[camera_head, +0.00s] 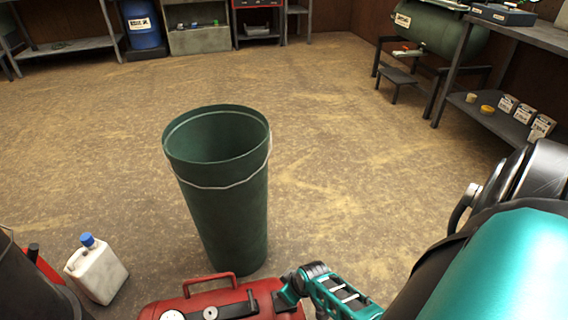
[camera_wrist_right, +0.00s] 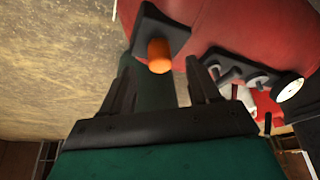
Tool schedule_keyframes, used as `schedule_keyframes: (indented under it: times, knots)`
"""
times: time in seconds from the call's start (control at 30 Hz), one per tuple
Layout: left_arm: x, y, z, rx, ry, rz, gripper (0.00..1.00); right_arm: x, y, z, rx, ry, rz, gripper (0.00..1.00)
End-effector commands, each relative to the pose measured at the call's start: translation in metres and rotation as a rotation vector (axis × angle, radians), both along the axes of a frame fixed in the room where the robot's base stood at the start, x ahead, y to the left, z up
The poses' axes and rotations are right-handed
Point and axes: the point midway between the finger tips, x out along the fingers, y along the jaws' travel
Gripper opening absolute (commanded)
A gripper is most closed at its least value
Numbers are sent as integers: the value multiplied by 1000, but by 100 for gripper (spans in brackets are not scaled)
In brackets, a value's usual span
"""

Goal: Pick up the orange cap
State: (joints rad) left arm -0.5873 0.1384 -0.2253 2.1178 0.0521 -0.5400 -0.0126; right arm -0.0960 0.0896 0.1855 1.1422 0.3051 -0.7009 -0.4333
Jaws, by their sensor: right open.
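The orange cap (camera_wrist_right: 160,55) sits on a dark bracket (camera_wrist_right: 160,30) on the side of a red tank (camera_wrist_right: 230,20) in the right wrist view. My right gripper (camera_wrist_right: 160,64) is open, one finger on each side of the cap's line. The cap shows just beyond and between the fingertips, and nothing is held. Whether a finger touches it cannot be told. In the head view my right gripper (camera_head: 284,295) is at the right end of the red tank (camera_head: 190,303); the cap is hidden there. My left gripper is not in view.
A tall green bin (camera_head: 225,205) stands just behind the red tank. A white jug with a blue cap (camera_head: 98,272) stands at the left. A shelf (camera_head: 485,118) with small boxes and a green tank (camera_head: 425,28) are at the right.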

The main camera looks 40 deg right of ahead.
Motion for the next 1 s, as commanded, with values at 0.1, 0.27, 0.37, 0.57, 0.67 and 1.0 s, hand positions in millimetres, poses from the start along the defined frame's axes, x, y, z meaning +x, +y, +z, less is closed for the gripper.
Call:
schedule_keyframes:
  times: [0.1,0.27,0.37,0.57,0.67,1.0]
  knots:
    - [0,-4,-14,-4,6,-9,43,7,2,-22,2,-1,1,61]
    - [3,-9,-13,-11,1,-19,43,13,2,-33,0,-1,0,61]
    - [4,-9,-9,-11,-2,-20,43,14,1,-33,0,-1,0,61]
    - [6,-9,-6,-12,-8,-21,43,14,1,-32,0,-1,1,59]
    - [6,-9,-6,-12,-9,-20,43,14,1,-32,0,-1,1,50]
    - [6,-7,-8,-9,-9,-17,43,13,1,-32,0,-1,1,17]
